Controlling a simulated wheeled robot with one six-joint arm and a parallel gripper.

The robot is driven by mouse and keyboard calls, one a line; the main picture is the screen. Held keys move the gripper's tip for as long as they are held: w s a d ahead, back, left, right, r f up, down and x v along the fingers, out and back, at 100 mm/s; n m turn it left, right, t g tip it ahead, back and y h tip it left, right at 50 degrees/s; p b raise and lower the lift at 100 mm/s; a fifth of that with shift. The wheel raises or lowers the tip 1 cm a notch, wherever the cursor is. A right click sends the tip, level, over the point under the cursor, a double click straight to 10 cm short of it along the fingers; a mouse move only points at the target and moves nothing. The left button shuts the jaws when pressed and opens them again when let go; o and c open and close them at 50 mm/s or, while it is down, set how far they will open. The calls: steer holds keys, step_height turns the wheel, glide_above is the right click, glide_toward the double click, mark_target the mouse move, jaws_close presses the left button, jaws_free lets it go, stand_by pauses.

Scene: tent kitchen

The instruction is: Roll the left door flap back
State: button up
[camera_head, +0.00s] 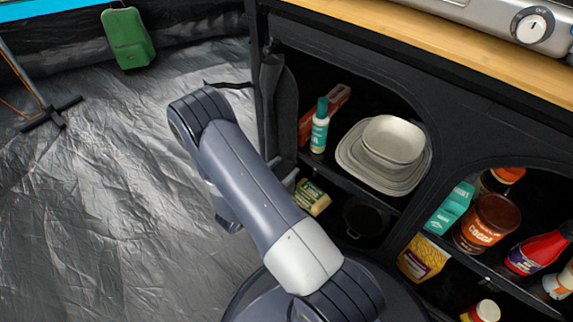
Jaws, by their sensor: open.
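The left cupboard opening of the black fabric kitchen unit is uncovered, and its shelves show. The left door flap (273,95) appears as a narrow gathered strip of dark cloth hanging along the left edge of that opening. A thin dark strap sticks out to the left beside it. My gripper (287,181) is mostly hidden behind my own arm, low and to the left of the opening. Only a small grey part of it shows, below the visible cloth. It is open, and I see nothing held. Whether it touches the flap's lower part is hidden.
The left shelf holds a teal-capped bottle (320,126) and stacked pale dishes (392,141); a yellow packet (312,197) lies below. The right opening holds jars and bottles. A wooden counter (470,42) is above. The grey floor at left is largely clear.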

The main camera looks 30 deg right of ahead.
steer(key=p+v, duration=0.2)
steer(key=v, duration=0.7)
steer(key=shift+c, duration=0.5)
